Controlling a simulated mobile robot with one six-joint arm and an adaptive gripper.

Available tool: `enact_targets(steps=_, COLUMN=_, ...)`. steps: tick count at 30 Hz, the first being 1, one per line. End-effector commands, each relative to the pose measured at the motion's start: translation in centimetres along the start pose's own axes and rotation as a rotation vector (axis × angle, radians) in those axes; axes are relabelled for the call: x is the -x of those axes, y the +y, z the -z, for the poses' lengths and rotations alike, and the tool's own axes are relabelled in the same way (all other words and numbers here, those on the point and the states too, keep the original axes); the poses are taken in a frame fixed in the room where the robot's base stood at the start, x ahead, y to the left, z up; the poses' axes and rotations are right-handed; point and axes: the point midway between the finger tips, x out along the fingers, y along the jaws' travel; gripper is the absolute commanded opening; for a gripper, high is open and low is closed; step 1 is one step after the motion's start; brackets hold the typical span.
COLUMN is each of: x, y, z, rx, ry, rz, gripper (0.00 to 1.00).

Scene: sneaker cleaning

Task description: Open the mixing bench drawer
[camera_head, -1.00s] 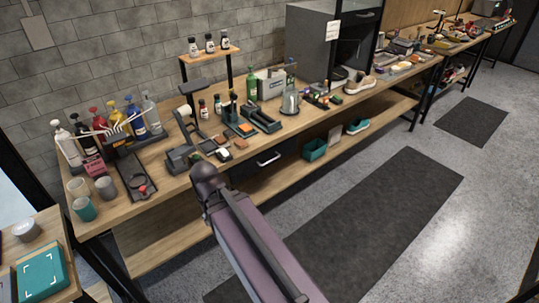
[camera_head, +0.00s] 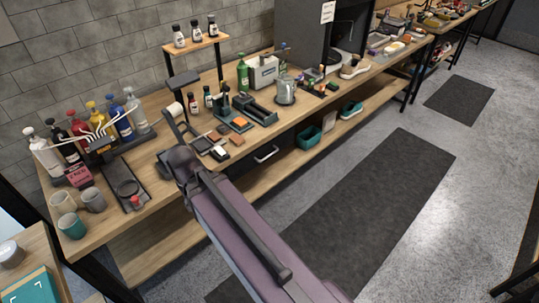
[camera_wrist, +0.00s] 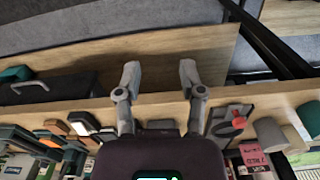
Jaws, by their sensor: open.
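The mixing bench (camera_head: 108,226) is a long wooden workbench. A dark drawer hangs under its top; in the head view its metal handle (camera_head: 266,154) shows just right of my arm, which covers part of the front. The drawer looks shut. In the wrist view the drawer (camera_wrist: 70,95) is at the left, with its pale handle (camera_wrist: 30,86) near the left edge. My gripper (camera_wrist: 158,76) is open and empty, its fingers apart over the bench's front edge and lower shelf. It is to one side of the drawer, not touching the handle. In the head view its fingers are hidden.
Dye bottles (camera_head: 85,128), cups (camera_head: 93,200) and a small tray (camera_head: 130,190) stand on the bench's left end. Small blocks (camera_head: 220,142) and tools lie above the drawer. A teal bin (camera_head: 309,137) sits on the lower shelf. The floor mat (camera_head: 370,200) is clear.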

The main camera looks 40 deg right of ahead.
Motion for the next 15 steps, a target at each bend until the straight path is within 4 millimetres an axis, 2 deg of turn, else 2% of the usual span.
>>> enact_targets(steps=10, x=-0.2, y=0.1, z=0.1, rx=-0.002, ry=0.000, rz=0.004, gripper=0.51)
enact_targets(steps=15, x=-1.3, y=0.4, z=0.6, rx=-0.020, ry=0.003, rz=0.035, gripper=0.51)
